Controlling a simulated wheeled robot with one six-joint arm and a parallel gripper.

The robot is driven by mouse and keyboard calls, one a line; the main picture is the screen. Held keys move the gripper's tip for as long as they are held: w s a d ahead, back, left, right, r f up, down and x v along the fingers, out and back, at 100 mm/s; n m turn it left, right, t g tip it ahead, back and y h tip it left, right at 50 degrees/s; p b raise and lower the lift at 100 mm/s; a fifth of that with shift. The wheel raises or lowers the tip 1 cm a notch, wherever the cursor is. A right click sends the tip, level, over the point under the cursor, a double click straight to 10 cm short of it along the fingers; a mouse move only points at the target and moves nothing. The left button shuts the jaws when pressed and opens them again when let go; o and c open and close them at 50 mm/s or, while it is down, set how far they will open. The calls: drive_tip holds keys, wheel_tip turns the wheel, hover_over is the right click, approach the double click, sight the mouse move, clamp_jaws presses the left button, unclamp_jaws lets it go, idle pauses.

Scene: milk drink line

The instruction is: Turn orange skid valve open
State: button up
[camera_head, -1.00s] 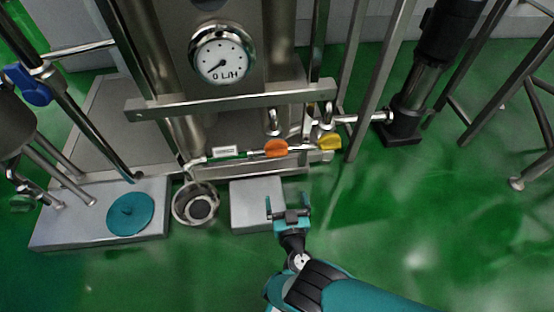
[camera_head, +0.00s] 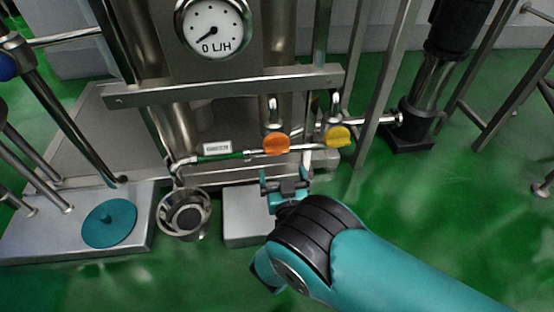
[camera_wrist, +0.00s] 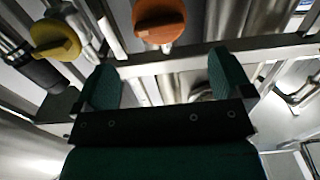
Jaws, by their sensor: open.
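The orange skid valve (camera_head: 276,144) has a round orange handle on the horizontal pipe, below the frame's crossbar. It also shows at the top of the wrist view (camera_wrist: 159,20), beyond my fingers and between their directions. My gripper (camera_head: 285,176) is open and empty, just below the orange handle in the head view and apart from it. Its two fingers also show in the wrist view (camera_wrist: 162,82), spread wide with nothing between them. The yellow valve (camera_head: 338,136) is to the right of the orange one in the head view, and at upper left in the wrist view (camera_wrist: 56,38).
A gauge (camera_head: 213,27) reading 0 L/H sits above the steel crossbar (camera_head: 230,84). A steel cup (camera_head: 184,212) and a grey block (camera_head: 242,216) stand below the pipe. A teal disc (camera_head: 109,223) lies on the left plinth.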

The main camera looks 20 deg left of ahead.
sight(278, 152)
drive_tip(key=b+x, duration=0.4)
drive_tip(key=x, duration=0.4)
drive_tip(key=shift+w+d+f+b, duration=0.1)
drive_tip(key=shift+w+b, duration=0.1)
drive_tip(key=shift+b, duration=0.1)
drive_tip(key=shift+w+a, duration=0.4)
drive_tip(key=shift+w, duration=0.1)
drive_tip(key=c, duration=0.7)
